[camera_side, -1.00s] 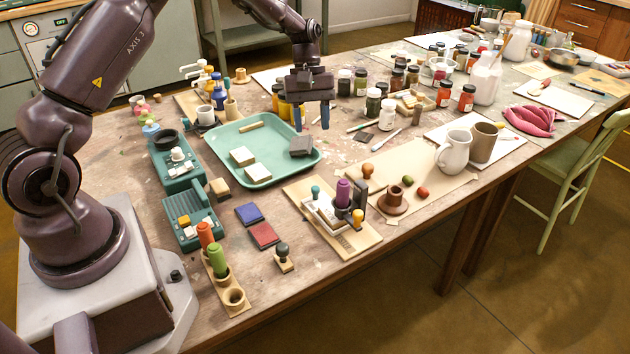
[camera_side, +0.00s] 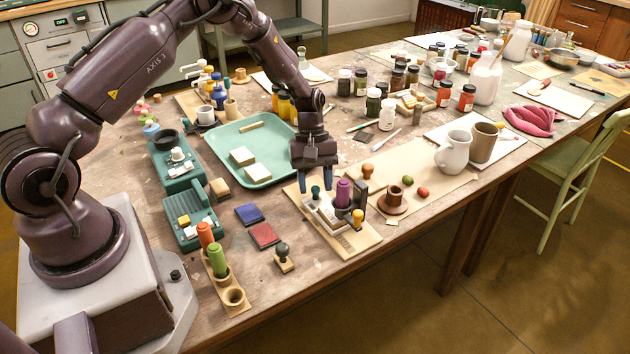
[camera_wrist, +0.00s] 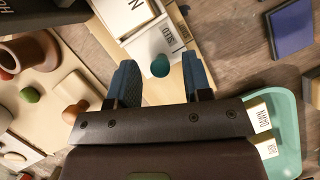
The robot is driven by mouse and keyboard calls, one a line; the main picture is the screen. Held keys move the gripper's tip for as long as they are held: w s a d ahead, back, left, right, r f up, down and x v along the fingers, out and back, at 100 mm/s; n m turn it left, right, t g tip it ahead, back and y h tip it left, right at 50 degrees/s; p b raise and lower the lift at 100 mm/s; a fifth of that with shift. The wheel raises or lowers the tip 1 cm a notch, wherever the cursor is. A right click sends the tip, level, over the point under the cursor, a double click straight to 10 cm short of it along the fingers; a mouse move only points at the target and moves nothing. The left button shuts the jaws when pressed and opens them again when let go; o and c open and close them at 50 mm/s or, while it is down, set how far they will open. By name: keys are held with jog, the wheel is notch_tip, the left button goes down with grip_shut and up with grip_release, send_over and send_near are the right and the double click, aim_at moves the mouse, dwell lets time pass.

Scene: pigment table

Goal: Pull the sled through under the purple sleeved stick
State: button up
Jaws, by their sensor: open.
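The sled (camera_wrist: 163,45) is a pale block marked SLED with a round teal knob (camera_wrist: 159,66); the knob also shows in the side view (camera_side: 315,192). It sits on a light wooden board (camera_side: 357,244). The purple sleeved stick (camera_side: 343,194) stands upright just right of the sled in the side view. My gripper (camera_side: 316,186) is open and points down, its blue fingers on either side of the teal knob. In the wrist view, the knob shows between the fingertips (camera_wrist: 159,62). I cannot tell how far down the fingers reach.
A dark upright block (camera_side: 359,199) and a yellow-knobbed piece (camera_side: 357,217) stand by the purple stick. A teal tray (camera_side: 222,150) with pale blocks lies behind left. Blue (camera_side: 249,214) and red pads (camera_side: 263,236) and a dark-knobbed stamp (camera_side: 283,257) lie to the left.

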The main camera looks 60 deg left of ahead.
aim_at(327, 206)
grip_shut()
jog(key=shift+d, duration=2.25)
grip_release()
jog(key=v, duration=1.3)
